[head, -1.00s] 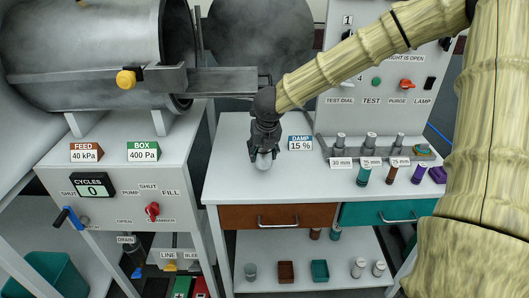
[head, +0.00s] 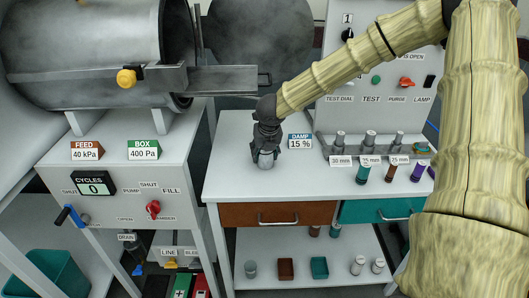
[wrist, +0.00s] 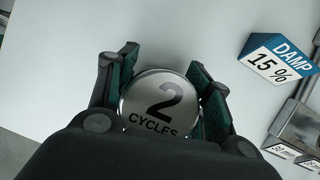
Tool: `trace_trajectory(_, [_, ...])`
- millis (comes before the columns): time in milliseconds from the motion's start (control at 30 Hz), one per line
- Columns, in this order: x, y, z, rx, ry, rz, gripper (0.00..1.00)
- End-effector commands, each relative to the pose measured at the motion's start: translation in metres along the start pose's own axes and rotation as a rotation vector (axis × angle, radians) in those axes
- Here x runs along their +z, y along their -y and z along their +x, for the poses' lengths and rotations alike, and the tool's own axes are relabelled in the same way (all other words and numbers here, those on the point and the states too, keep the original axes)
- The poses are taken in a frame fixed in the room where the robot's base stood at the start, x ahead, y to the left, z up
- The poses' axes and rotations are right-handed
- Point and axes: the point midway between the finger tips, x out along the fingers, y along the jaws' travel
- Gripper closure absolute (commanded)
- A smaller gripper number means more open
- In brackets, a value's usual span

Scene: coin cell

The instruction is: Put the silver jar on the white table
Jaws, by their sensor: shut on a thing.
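The silver jar (head: 265,160) is in my gripper (head: 267,155), over the left part of the white table (head: 225,185). In the wrist view, the jar's round lid (wrist: 160,100) reads "2 CYCLES". The fingers of my gripper (wrist: 162,100) close on it from left and right. The jar looks upright, at or very near the tabletop; I cannot tell whether its base touches. The white table also shows in the wrist view (wrist: 120,25), bare around the jar.
A "DAMP 15 %" sign (head: 300,142) stands right of the jar. The table's left front is clear.

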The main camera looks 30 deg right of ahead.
Motion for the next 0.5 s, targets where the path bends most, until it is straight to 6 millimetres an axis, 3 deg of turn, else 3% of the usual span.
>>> trace_trajectory(67, [-0.0011,0.0000,0.0024,0.000,0.000,0.000,0.76])
trace_trajectory(100, [-0.0008,0.0000,0.0018,0.000,0.000,0.000,0.44])
trace_trajectory(200, [-0.0008,0.0000,0.0017,0.000,0.000,0.000,0.28])
trace_trajectory(500, [-0.0006,0.0000,0.0012,0.000,0.000,0.000,0.28])
